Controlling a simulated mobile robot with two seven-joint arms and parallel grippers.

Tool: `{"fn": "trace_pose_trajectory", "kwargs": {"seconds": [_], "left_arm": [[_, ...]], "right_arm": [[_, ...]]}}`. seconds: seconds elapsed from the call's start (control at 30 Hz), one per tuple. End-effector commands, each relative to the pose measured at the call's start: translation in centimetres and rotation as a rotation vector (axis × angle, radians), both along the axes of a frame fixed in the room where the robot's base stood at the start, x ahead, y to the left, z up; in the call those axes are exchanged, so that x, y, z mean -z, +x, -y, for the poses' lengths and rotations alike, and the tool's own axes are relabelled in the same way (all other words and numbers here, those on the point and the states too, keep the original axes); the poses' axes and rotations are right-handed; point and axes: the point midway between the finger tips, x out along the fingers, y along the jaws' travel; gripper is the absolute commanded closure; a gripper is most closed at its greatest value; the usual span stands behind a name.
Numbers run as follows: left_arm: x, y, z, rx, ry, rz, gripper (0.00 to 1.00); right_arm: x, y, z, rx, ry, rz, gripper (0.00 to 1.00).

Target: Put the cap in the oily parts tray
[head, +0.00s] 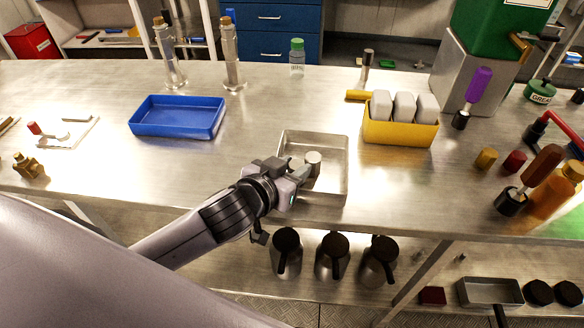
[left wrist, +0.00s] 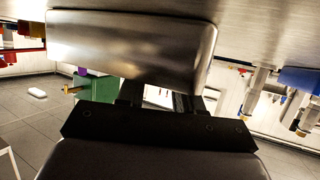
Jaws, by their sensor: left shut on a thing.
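My left gripper (head: 304,172) reaches in over a shallow grey metal tray (head: 343,188) in the middle of the bench. It is shut on a small silvery cylindrical cap (head: 313,158). The cap appears within the tray's outline; whether it touches the tray floor is unclear. In the left wrist view, the dark fingers of the left gripper (left wrist: 166,98) show beneath a large shiny metal surface (left wrist: 130,45) that I cannot identify for certain. A blue tray (head: 178,133), empty, stands to the left. No tray label is readable. My right gripper is not in view.
A yellow bin (head: 400,131) with white cartridges stands right of the metal tray. Tall metal fittings (head: 231,55) and a green-capped bottle (head: 297,58) stand behind. Tools and bottles crowd the right end. Bare bench lies between the two trays.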

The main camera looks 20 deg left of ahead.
Motion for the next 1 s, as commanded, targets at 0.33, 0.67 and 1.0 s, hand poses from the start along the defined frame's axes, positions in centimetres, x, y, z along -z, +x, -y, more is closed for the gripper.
{"fn": "trace_pose_trajectory", "kwargs": {"seconds": [0.33, 0.67, 1.0], "left_arm": [[1.8, -0.2, -0.1, -0.006, 0.002, -0.017, 0.96], [1.9, -0.3, -0.1, -0.004, 0.002, -0.024, 0.54], [-0.3, -2.4, -0.4, -0.002, 0.002, -0.02, 0.54]], "right_arm": [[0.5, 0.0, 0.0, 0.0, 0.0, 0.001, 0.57], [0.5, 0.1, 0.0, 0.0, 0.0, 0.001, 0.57], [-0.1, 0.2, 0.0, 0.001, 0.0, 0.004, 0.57]]}}
